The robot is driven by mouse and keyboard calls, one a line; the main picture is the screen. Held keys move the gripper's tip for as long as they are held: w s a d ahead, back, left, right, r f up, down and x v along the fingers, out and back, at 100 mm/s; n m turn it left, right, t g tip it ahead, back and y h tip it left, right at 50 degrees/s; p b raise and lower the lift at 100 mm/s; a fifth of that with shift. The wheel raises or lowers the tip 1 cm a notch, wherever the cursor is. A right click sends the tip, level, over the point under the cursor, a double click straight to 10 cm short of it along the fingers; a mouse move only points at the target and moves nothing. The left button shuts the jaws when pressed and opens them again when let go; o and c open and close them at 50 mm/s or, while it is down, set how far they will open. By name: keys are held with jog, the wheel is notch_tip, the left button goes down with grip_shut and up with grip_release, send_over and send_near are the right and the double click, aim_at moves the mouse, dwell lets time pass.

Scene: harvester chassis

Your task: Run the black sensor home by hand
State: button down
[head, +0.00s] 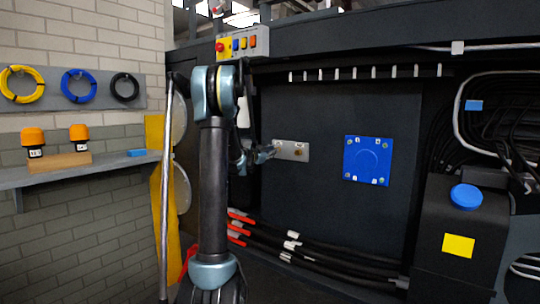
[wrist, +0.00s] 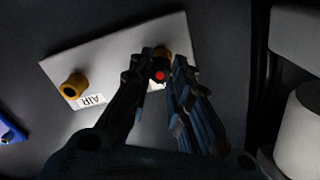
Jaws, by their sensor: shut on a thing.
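In the wrist view, my gripper (wrist: 160,72) is closed around a small black piece with a red dot, the black sensor (wrist: 158,66). The sensor is in front of a brass fitting (wrist: 163,52) on a pale plate (wrist: 110,50). Whether it is seated in that fitting or just before it, I cannot tell. A second brass fitting (wrist: 73,87), beside a label reading AIR, is free at the plate's left end. In the head view, my gripper (head: 262,154) is at the left end of the plate (head: 293,150); the sensor is too small to make out there.
A blue square cover (head: 367,160) is right of the plate. Black hoses with red ends (head: 300,247) run below. A control box with coloured buttons (head: 242,44) sits above. A shelf (head: 90,172) with orange-capped parts (head: 33,140) is at left. A pale cylinder (wrist: 302,130) is close at right.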

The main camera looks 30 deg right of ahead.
jog(key=shift+d, duration=0.1)
dwell(0.5)
jog(key=m, duration=0.5)
jog(key=shift+w+r+m, duration=0.1)
jog(key=shift+m, duration=0.3)
jog(key=c, duration=1.4)
grip_release()
jog(key=shift+c, duration=1.3)
